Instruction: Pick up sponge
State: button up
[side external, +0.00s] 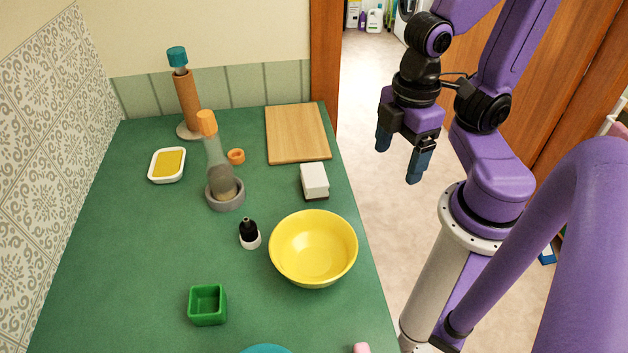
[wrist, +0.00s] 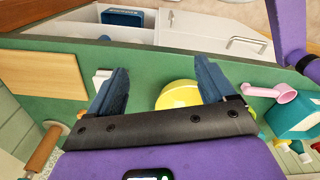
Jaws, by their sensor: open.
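Two things could be the sponge, and I cannot tell which. One is a flat yellow slab (side external: 168,163) lying in a shallow white dish (side external: 153,177) at the back left of the green counter. The other is a white block (side external: 314,178) with a dark underside, between the cutting board and the yellow bowl. The white block also shows in the wrist view (wrist: 101,77), partly behind a finger. My gripper (side external: 399,160) is open and empty, in the air to the right of the counter, apart from both. Its spread fingers also show in the wrist view (wrist: 161,73).
A tall orange-topped bottle (side external: 214,152) leans in a grey holder. A brown roll (side external: 187,101) and cutting board (side external: 297,134) are behind. The left front is clear.

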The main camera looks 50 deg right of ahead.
notch_tip(320, 180, up, 3)
jog(key=n, duration=1.5)
send_over(315, 174)
jog(key=f, duration=1.1)
jog(key=shift+s+f, duration=0.2)
jog(key=shift+s, duration=0.15)
jog(key=shift+w+f, duration=0.2)
jog(key=shift+f, duration=0.75)
jog(key=shift+w+f, duration=0.2)
jog(key=shift+f, duration=0.75)
jog(key=shift+a+f, duration=0.1)
jog(key=shift+f, duration=0.75)
jog(key=c, duration=1)
